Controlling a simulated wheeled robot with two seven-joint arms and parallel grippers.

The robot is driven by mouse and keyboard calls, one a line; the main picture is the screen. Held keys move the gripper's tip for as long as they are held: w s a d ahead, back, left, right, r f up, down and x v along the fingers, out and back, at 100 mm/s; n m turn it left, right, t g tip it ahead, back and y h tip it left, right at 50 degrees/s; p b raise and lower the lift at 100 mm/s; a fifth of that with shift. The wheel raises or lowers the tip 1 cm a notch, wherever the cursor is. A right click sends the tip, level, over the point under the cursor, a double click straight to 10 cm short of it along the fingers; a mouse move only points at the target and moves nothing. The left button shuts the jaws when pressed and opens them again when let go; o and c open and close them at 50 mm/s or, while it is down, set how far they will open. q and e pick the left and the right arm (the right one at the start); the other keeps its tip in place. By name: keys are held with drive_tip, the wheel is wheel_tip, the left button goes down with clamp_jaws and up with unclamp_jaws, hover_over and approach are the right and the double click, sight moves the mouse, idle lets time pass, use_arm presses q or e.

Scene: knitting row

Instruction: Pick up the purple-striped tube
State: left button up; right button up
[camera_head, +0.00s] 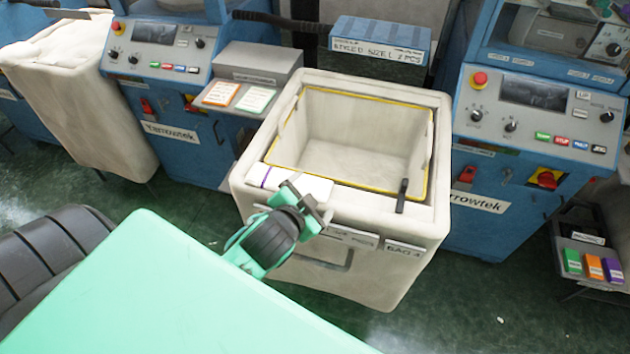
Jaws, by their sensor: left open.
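The purple-striped tube (312,184) is a white piece with a purple band near its left end. It appears to lie along the front rim at the near left corner of the large off-white bin (428,232). My left gripper (308,199), green and grey, is open at the tube's near side, over the bin's front edge. Its fingers overlap the tube's lower edge in the picture; I cannot tell whether they touch it. The gripper hides a little of the tube and of the bin's front. My right gripper is not in view.
The bin's inside, edged in yellow, looks empty. A black clip-like piece (402,196) stands at its front right rim. Blue machines (175,130) and (490,225) flank the bin. Another off-white bin (90,90) stands at left. Small coloured boxes (593,267) sit on a shelf at right.

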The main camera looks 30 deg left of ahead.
use_arm(q)
drive_tip(key=w+d+r+m+t+h, duration=0.3)
drive_tip(key=r+m+t, duration=0.15)
drive_tip(key=r, duration=0.35)
drive_tip(key=w+d+r+m+t+h, duration=0.3)
drive_tip(key=w+r+m+t+h, duration=0.15)
drive_tip(key=r, duration=0.35)
drive_tip(key=s+d+r+m+g+h, duration=0.25)
drive_tip(key=d+m+g+h, duration=0.35)
drive_tip(key=m, duration=0.4)
drive_tip(key=s+d+r+m+g+h, duration=0.2)
drive_tip(key=d+r+m+g+h, duration=0.15)
drive_tip(key=m+h, duration=0.5)
drive_tip(key=m+g+y+p, duration=0.3)
drive_tip(key=m+g+y, duration=0.9)
drive_tip(key=m+y, duration=0.75)
hover_over(298, 183)
drive_tip(key=shift+n+y, duration=0.55)
drive_tip(key=shift+n, duration=0.25)
drive_tip(key=f, duration=2.1)
drive_tip(key=shift+s+a+f, duration=0.15)
drive_tip(key=shift+s+f, duration=0.1)
drive_tip(key=shift+f, duration=0.2)
drive_tip(key=f+p, duration=0.3)
drive_tip(key=f, duration=0.1)
drive_tip(key=shift+w, duration=0.3)
drive_tip(key=shift+f, duration=0.4)
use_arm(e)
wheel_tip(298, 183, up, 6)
